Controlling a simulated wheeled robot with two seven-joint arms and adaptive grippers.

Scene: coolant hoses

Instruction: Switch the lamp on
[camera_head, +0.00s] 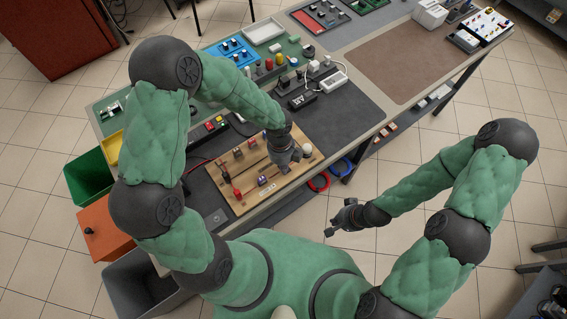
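A wooden board (246,204) lies near the front edge of the workbench, with red and dark switch-like parts on it. A small round white bulb (307,149), which looks like the lamp, sits at the board's right end; I cannot tell whether it is lit. A red lever-like part (237,193) stands at the board's left. My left gripper (289,166) points down over the board's right part, just left of the bulb, and hides what is beneath it. Whether it touches anything is unclear. My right gripper (336,220) is off the bench, over the floor, with nothing visible in it.
A dark mat (345,115) lies under and right of the board. A power strip and a black box (302,101) are behind it. A brown mat (405,62) at the right is clear.

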